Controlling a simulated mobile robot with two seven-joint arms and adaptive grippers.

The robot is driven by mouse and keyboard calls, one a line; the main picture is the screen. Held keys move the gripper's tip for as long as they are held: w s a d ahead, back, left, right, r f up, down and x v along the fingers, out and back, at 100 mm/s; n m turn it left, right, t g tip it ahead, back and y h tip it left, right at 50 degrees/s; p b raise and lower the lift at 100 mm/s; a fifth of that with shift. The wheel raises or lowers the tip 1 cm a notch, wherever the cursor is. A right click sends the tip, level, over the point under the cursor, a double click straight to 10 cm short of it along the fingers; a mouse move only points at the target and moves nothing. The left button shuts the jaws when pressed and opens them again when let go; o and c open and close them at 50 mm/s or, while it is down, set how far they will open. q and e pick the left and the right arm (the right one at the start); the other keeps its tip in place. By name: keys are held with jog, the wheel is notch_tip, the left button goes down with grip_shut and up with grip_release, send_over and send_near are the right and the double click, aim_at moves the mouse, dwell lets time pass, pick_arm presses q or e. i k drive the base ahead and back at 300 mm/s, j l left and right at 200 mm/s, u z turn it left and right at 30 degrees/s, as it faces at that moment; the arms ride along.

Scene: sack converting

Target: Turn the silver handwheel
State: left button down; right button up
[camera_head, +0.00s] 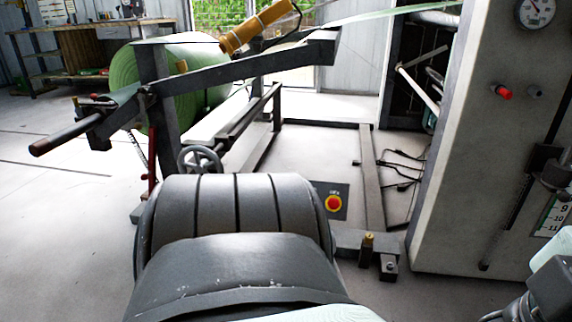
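A small spoked handwheel (200,160), dark grey to silver, stands left of centre on the unwind frame. Its lower part is hidden behind a large dark rounded body with grooved bands. No gripper is near the wheel. My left gripper is not in the picture. At the lower right edge, a dark end part of my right arm shows, with what look like gripper pieces (500,312) cut off by the frame. It is far right of the handwheel. Its opening cannot be made out.
A green roll (184,75) sits in the grey frame behind the wheel, with a shaft (65,135) sticking out left. A tall machine cabinet (460,170) stands at right. Floor at left is clear.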

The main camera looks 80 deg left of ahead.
aim_at(201, 166)
jog(key=k+u, duration=0.35)
jog(key=k+j+u, duration=0.1)
jog(key=k+u, duration=0.25)
jog(key=i+j+u, duration=0.15)
jog(key=u, duration=0.2)
jog(key=i+j+u, duration=0.1)
jog(key=u, duration=0.3)
jog(key=i+u, duration=0.15)
jog(key=u, duration=0.2)
